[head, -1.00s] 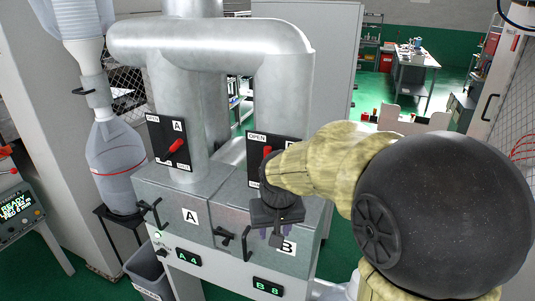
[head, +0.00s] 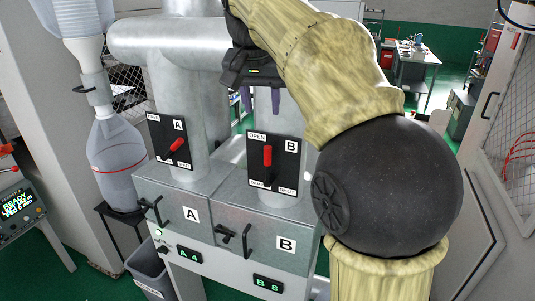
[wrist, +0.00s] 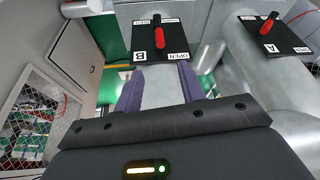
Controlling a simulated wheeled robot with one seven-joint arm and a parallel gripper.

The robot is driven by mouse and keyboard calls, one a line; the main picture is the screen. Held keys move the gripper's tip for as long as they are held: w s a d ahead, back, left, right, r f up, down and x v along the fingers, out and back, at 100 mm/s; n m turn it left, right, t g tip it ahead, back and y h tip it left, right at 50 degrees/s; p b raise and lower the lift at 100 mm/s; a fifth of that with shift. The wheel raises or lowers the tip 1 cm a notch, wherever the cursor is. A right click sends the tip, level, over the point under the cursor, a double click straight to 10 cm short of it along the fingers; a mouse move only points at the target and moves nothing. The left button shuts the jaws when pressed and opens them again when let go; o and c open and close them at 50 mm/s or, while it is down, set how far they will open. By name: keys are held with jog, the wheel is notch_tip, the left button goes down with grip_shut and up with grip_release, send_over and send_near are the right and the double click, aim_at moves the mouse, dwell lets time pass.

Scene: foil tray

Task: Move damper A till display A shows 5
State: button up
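Damper A's red lever (head: 177,145) sits on a black plate on the left pipe and is tilted, its red end up and to the right. It also shows in the wrist view (wrist: 267,27). Display A (head: 188,256) reads "A 4" in green. Damper B's red lever (head: 267,156) stands upright on its plate; it shows in the wrist view too (wrist: 158,44). Display B (head: 268,284) reads "B 8". My gripper (head: 262,100) is raised in front of the right pipe, above plate B. Its purple fingers are apart with nothing between them in the wrist view (wrist: 160,88).
Grey boxes A (head: 178,203) and B (head: 272,234) with black handles stand below the pipes. A clear bottle (head: 118,165) stands at left on a small stand. A thick horizontal pipe (head: 150,40) crosses above the levers. A grey bin (head: 150,272) stands at the lower left.

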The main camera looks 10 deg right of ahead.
aim_at(267, 148)
jog(key=p+x, duration=0.2)
jog(key=x, duration=1.5)
jog(key=shift+w+d+f, duration=0.1)
jog(key=shift+w+f, duration=0.05)
jog(key=shift+f, duration=0.05)
grip_shut()
